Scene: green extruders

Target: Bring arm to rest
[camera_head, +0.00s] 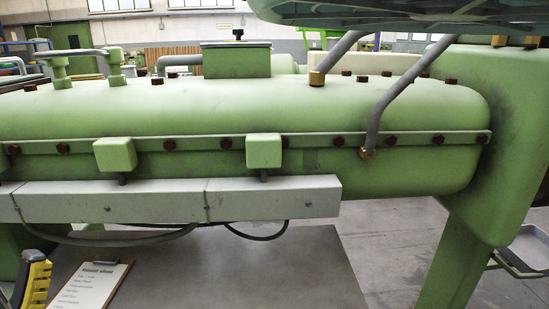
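My gripper does not show in the camera_head view, and no part that I can be sure is my arm is in sight. A large green extruder (250,108) fills the upper and middle part of the view. Its long rounded body lies across the picture, with dark bolts along its seam.
A grey flat surface (260,270) lies below the extruder. A clipboard with a printed sheet (90,285) is at the lower left, beside a yellow and black object (36,280) cut off by the edge. A green leg (450,262) stands at right. Cables hang under a grey duct (120,204).

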